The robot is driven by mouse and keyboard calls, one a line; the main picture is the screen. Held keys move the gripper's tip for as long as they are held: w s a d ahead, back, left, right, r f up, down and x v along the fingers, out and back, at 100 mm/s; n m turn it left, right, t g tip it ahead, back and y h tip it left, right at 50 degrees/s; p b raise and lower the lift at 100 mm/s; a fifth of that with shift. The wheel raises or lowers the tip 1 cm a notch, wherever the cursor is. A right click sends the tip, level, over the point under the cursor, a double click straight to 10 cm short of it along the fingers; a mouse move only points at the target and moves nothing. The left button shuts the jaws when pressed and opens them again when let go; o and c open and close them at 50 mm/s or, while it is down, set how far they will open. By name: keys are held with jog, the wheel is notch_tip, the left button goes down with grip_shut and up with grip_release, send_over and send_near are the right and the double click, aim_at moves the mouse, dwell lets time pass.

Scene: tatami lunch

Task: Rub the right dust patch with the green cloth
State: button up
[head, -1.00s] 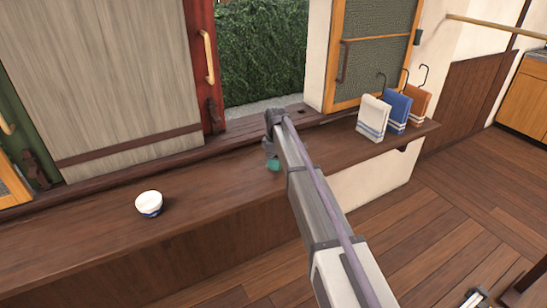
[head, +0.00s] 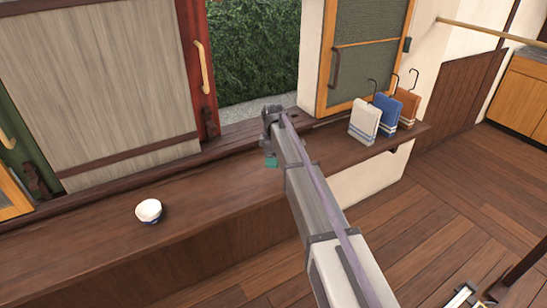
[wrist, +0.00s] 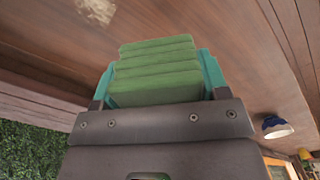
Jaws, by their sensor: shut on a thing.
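My gripper (wrist: 160,75) is shut on the folded green cloth (wrist: 155,72), which sits between its teal fingers in the wrist view. In the head view, the teal tip of my gripper (head: 271,160) shows over the dark wooden counter (head: 215,185). The cloth cannot be made out there. A pale dust patch (wrist: 97,10) lies on the wood at the top left of the wrist view, apart from the cloth. I cannot tell whether it is the right patch. No dust patch can be made out in the head view, where my arm hides part of the counter.
A white and blue bowl (head: 149,211) stands on the counter to the left; it also shows in the wrist view (wrist: 275,128). Counter between bowl and gripper is clear.

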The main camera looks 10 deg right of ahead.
jog(key=shift+r, duration=0.2)
jog(key=shift+r, duration=0.15)
notch_tip(320, 180, up, 3)
jog(key=p, duration=0.3)
